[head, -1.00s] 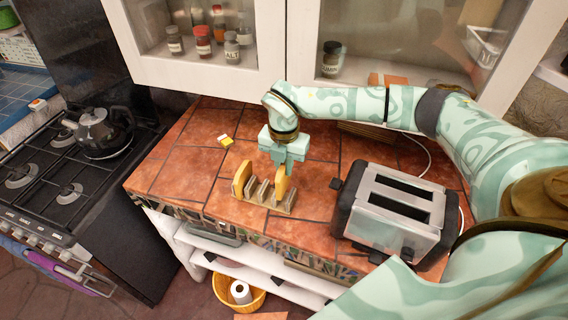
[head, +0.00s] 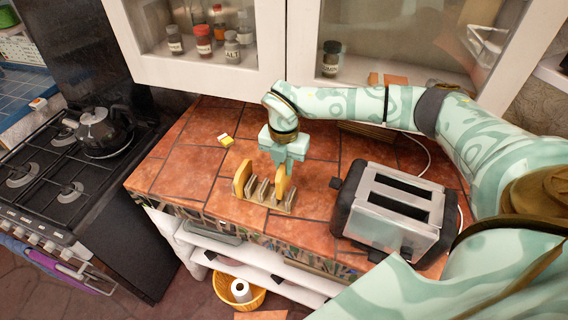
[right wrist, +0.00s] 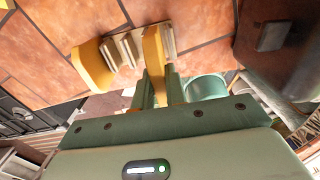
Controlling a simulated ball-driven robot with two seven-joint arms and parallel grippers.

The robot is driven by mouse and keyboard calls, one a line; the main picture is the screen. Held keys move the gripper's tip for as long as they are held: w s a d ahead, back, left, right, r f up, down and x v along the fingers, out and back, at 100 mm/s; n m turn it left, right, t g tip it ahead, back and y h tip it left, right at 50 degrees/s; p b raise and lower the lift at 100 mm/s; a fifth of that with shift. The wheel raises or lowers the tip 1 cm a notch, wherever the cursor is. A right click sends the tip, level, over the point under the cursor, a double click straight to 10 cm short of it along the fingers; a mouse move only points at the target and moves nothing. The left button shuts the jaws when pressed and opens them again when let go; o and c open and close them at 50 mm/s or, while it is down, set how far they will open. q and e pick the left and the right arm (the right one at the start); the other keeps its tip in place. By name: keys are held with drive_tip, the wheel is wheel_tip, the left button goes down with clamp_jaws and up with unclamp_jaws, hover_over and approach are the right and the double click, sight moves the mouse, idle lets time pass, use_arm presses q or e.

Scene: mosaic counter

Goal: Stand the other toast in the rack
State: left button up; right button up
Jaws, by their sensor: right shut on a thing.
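The toast rack (head: 261,200) stands on the tiled counter and also shows in the right wrist view (right wrist: 126,50). One toast (head: 241,179) stands upright in its left end; it shows at the left in the right wrist view (right wrist: 92,66). The other toast (head: 283,184) is upright at the rack's right end, between my right gripper's fingers (head: 284,165). In the right wrist view the gripper (right wrist: 160,88) is shut on this toast (right wrist: 153,56). The toast's lower edge is at the rack; whether it is fully seated I cannot tell. My left gripper is not in view.
A silver and black toaster (head: 396,212) with empty-looking slots stands right of the rack. A kettle (head: 103,130) sits on the stove at left. Glass-fronted cabinets (head: 195,75) hang above. Counter left of the rack is clear.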

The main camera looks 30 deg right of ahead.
sight(284, 175)
drive_tip(key=shift+f, duration=0.15)
drive_tip(key=shift+f+b, duration=1.2)
drive_tip(key=shift+f, duration=0.95)
drive_tip(key=o, duration=0.5)
drive_tip(key=shift+c, duration=0.2)
drive_tip(key=o, duration=0.5)
drive_tip(key=shift+o, duration=0.2)
drive_tip(key=shift+r, duration=0.15)
wheel_tip(284, 175, up, 16)
drive_tip(key=shift+p, duration=0.45)
